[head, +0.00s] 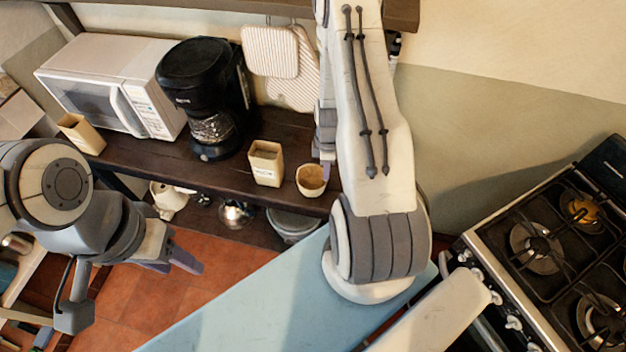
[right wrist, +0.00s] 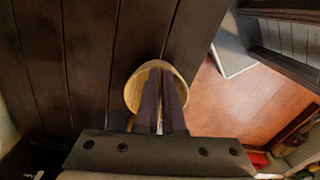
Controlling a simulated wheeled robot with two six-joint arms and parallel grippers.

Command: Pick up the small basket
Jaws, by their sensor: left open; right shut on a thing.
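The small basket (head: 311,181) is round and tan, and sits at the front edge of the dark wooden shelf (head: 225,172). In the right wrist view the basket (right wrist: 133,96) lies under my fingers, with its rim showing on both sides of them. My right gripper (right wrist: 161,85) is shut on the basket; in the head view my own arm hides most of this gripper. Whether the basket is clear of the shelf cannot be told. My left gripper (head: 178,265) is open and empty, over the red tiled floor at the lower left.
A square tan container (head: 265,165) stands just left of the basket; another (head: 82,134) is at the shelf's left end. A black coffee maker (head: 207,95) and white microwave (head: 110,80) stand behind. A gas stove (head: 545,250) is at right. Pots sit below the shelf.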

